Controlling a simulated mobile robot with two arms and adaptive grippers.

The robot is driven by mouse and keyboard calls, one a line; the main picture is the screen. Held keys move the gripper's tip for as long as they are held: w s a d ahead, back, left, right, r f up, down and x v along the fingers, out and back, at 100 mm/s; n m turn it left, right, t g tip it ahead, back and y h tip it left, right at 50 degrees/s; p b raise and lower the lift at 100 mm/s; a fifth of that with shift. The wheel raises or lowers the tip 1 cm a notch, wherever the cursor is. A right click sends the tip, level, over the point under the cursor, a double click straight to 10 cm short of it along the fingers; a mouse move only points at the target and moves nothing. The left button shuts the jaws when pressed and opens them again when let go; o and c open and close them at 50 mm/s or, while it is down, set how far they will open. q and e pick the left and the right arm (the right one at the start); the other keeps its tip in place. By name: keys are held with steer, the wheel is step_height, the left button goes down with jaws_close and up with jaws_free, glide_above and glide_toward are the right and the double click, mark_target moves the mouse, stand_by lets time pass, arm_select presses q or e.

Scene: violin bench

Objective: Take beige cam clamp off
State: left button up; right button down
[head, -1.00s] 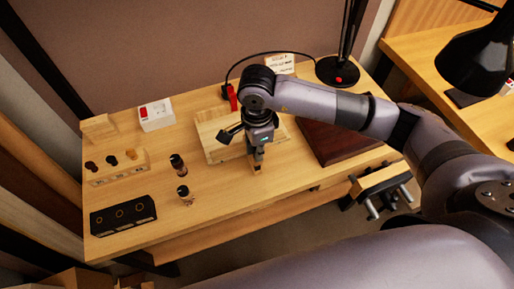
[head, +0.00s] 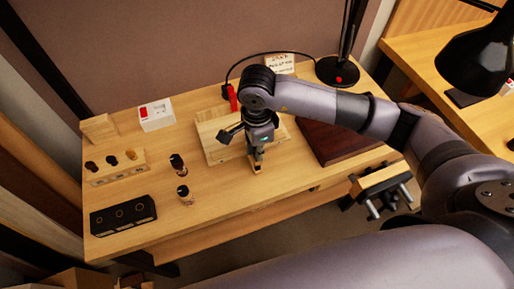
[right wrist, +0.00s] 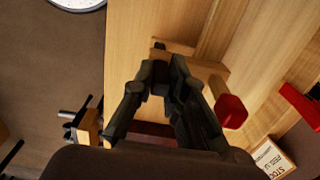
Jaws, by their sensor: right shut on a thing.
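The beige cam clamp (right wrist: 207,72) shows in the right wrist view as a pale wooden piece with a short bar that ends in a red tip. My right gripper (right wrist: 166,52) is shut on it; the dark fingers hide part of it. Whether the clamp touches the bench there I cannot tell. My left gripper is not in view.
A pale wooden board (head: 216,150) lies behind the gripper, a dark red-brown panel (head: 335,142) to its right. Two dark upright pieces (head: 184,194), a black holder (head: 123,216) and a wooden rack (head: 118,171) stand left. A vise (head: 382,183) juts from the front edge.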

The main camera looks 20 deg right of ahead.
steer(key=shift+s, duration=0.25)
stand_by(0.5)
steer(key=shift+s, duration=0.45)
stand_by(0.5)
steer(key=shift+s+d+b, duration=0.15)
steer(key=shift+s+b, duration=0.15)
steer(key=shift+s, duration=2)
steer(key=shift+r, duration=0.1)
step_height(320, 180, up, 7)
steer(key=p, duration=0.3)
